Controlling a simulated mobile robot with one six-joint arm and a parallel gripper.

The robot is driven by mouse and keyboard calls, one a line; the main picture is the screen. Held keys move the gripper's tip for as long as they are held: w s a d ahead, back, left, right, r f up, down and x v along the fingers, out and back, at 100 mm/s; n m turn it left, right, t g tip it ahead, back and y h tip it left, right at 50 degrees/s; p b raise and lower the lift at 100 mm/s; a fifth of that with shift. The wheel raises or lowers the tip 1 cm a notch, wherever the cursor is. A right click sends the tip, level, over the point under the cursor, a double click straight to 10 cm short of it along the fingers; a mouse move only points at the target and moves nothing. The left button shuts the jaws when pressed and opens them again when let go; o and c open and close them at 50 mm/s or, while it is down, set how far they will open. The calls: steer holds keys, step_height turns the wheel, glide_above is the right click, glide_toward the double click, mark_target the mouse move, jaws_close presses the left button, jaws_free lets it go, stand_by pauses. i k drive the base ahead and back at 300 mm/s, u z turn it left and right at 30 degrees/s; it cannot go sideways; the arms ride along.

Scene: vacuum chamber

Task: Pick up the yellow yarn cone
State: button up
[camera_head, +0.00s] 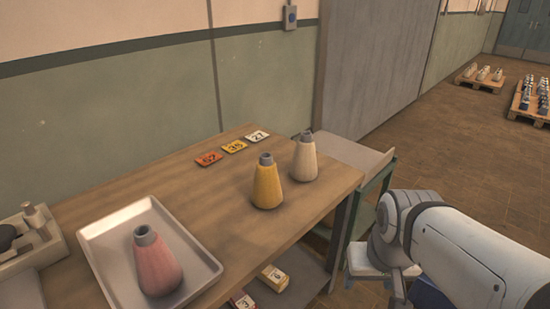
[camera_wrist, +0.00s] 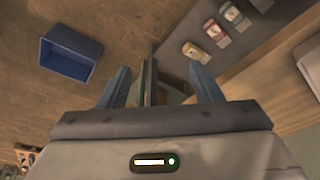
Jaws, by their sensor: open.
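The yellow yarn cone (camera_head: 267,187) stands upright on the wooden table near its front edge, with a grey tip on top. I cannot make it out in the wrist view. My gripper (camera_wrist: 161,82) shows in the wrist view with its two blue-grey fingers spread apart and nothing held between them. In the head view my white arm is at the right, beyond the table's right end and apart from the cone; the fingers cannot be made out there.
A cream cone (camera_head: 304,160) stands close behind and right of the yellow one. A pink cone (camera_head: 158,265) stands in a metal tray (camera_head: 95,236) at left. Number cards (camera_head: 233,147) lie behind. Small boxes (camera_wrist: 212,30) sit on the lower shelf. A blue bin (camera_wrist: 68,55) is on the floor.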

mark_target(266, 192)
steer(key=z, duration=2.1)
steer(key=i, duration=1.45)
steer(key=u, duration=5.85)
steer(key=i, duration=0.1)
steer(key=z, duration=2.15)
